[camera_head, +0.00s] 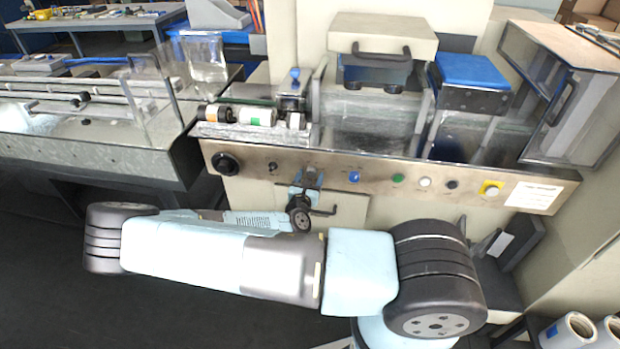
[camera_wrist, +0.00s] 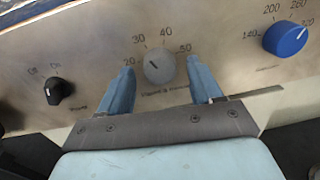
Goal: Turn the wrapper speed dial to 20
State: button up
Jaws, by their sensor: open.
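The speed dial (camera_wrist: 160,67) is a round grey knob in the wrist view, on a metal panel with the marks 20, 30, 40 and 50 around it. Its dark pointer line slants to the upper left, seemingly between 20 and 30. My gripper (camera_wrist: 159,76) is open, with one blue finger on each side of the dial. Small gaps show between fingers and knob; I see no clear contact. In the head view my gripper (camera_head: 308,183) is at the front panel and largely covers the dial.
A black selector knob (camera_wrist: 58,90) is left of the dial and a blue dial (camera_wrist: 285,39) is to its right. The metal panel (camera_head: 330,160) also carries a green button (camera_head: 398,178) and a yellow-based button (camera_head: 491,189). A grey door lies below.

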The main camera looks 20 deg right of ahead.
jog(key=shift+w, duration=0.15)
jog(key=shift+c, duration=0.2)
jog(key=c, duration=1)
jog(key=shift+n, duration=0.3)
jog(key=n, duration=0.4)
jog(key=shift+n, duration=0.3)
jog(key=shift+n+t, duration=0.4)
jog(key=shift+n, duration=2)
jog(key=o, duration=1)
jog(key=shift+d, duration=0.1)
